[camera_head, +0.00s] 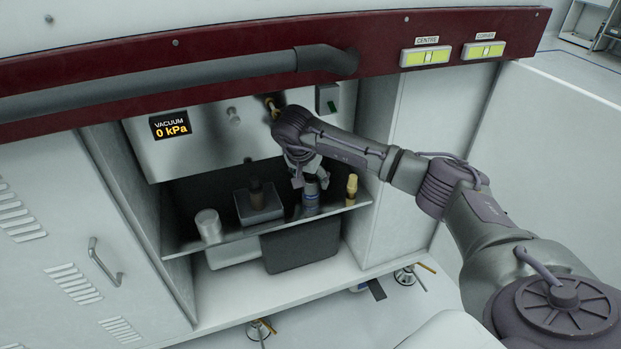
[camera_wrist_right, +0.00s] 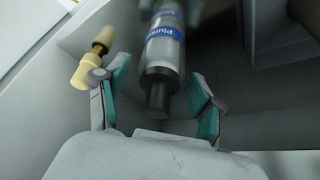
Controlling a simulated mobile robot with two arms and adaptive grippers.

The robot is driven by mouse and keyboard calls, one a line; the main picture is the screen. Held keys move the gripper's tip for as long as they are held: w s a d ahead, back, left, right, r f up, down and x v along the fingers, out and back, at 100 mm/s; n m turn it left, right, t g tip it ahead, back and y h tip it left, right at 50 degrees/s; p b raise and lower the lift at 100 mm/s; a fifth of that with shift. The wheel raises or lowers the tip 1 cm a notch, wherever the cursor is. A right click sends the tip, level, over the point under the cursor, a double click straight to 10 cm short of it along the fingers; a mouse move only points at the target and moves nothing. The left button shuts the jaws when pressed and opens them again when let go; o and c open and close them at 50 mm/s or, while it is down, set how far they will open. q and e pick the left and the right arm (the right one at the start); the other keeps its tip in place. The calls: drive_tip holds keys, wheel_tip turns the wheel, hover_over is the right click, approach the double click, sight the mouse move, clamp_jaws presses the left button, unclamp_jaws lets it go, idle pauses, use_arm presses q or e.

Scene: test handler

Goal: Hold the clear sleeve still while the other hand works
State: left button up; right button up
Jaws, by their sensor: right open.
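I cannot make out a sleeve that is surely clear. A pale grey cylinder (camera_head: 208,226) stands at the left end of the dark shelf (camera_head: 180,240), well apart from my right gripper. My right gripper (camera_head: 308,180) is over the right part of the shelf, beside a bottle with a blue label (camera_head: 311,198). In the right wrist view, the bottle (camera_wrist_right: 162,55) lies between the two spread fingers, with its black end toward the palm and a gap on each side. The right gripper (camera_wrist_right: 160,82) is open and empty. My left gripper is not in view.
A yellow-topped piece (camera_head: 351,187) stands just right of the bottle; it also shows in the right wrist view (camera_wrist_right: 92,58). A dark block (camera_head: 258,206) with a dark upright piece sits mid-shelf. The vacuum display (camera_head: 171,125) reads 0 kPa. Cabinet walls close in both sides.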

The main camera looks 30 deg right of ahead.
drive_tip(key=c, duration=0.8)
drive_tip(key=o, duration=0.8)
